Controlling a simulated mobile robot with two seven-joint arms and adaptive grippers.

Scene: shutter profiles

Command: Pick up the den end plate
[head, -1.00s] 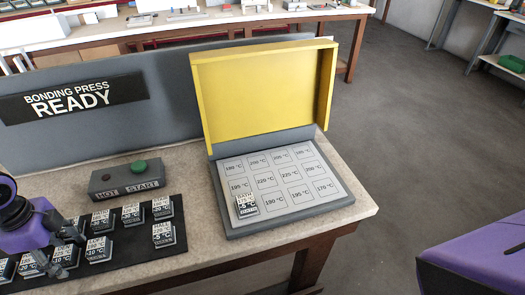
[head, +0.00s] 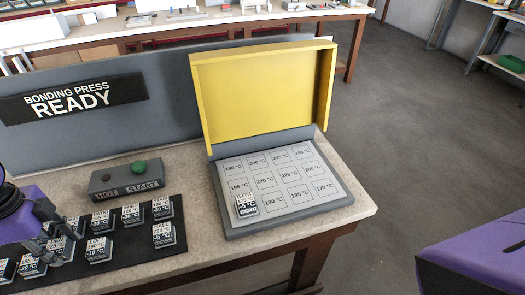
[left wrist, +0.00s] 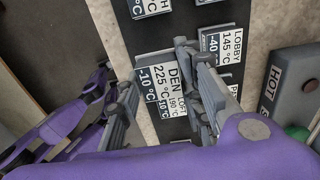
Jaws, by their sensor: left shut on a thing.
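The den end plate (left wrist: 160,78) is a small grey block with a white label reading DEN, 225 °C, -10 °C. In the left wrist view it sits between the two fingers of my left gripper (left wrist: 158,92), which is shut on it. In the head view my left gripper (head: 54,232) is at the left edge, low over the black mat (head: 130,249), and its fingers mostly hide the den plate. I cannot tell whether the plate is clear of the mat. A block labelled LOFT (left wrist: 176,108) shows just beside it. My right gripper is out of view.
Several similar labelled blocks stand close by on the mat, among them the LOBBY block (left wrist: 222,42). A grey HOT/START button box (head: 127,181) is behind them. The press (head: 228,228) is open, its yellow lid (head: 262,95) raised, with one block on its marked plate.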

